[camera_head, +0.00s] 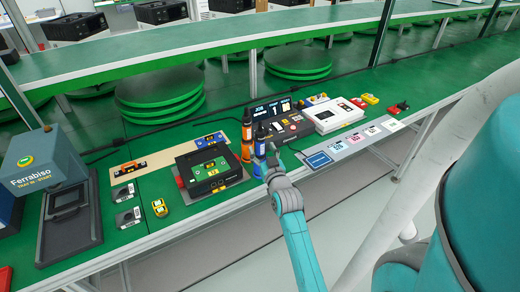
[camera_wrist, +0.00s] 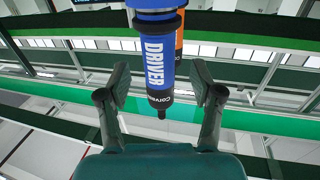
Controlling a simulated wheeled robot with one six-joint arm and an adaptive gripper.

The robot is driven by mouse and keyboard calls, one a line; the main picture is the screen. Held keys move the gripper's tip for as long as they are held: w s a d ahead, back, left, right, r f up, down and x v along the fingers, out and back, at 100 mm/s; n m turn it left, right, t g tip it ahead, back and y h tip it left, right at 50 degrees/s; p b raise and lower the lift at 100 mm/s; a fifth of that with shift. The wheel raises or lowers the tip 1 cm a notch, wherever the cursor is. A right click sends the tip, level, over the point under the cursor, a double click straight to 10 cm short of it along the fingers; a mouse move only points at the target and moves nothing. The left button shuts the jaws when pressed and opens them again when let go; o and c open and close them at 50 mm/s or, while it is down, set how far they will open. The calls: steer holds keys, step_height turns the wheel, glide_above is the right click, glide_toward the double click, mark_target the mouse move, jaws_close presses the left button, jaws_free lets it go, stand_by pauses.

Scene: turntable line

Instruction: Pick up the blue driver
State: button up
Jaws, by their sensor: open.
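The blue driver (camera_head: 259,141) stands upright near the front edge of the green table in the head view, beside an orange driver (camera_head: 246,138). In the wrist view the blue driver (camera_wrist: 155,55) comes down from the top between my fingers, with "DRIVER" in white and a dark tip. My gripper (camera_head: 267,163) is close in front of it in the head view. In the wrist view my gripper (camera_wrist: 160,85) is open, with gaps visible on both sides of the driver. The orange driver (camera_wrist: 179,40) shows partly behind the blue one.
A black case with a green board (camera_head: 210,168) lies to the left. A dark console (camera_head: 282,125) and a white box (camera_head: 333,115) are to the right. A row of cards (camera_head: 355,138) lies along the front edge. A tray station (camera_head: 68,220) stands far left.

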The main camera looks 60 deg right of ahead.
mark_target(260, 122)
steer(key=shift+x, duration=1.75)
jaws_close()
steer(key=shift+r, duration=0.15)
step_height(260, 122, up, 10)
steer(key=shift+f, duration=0.1)
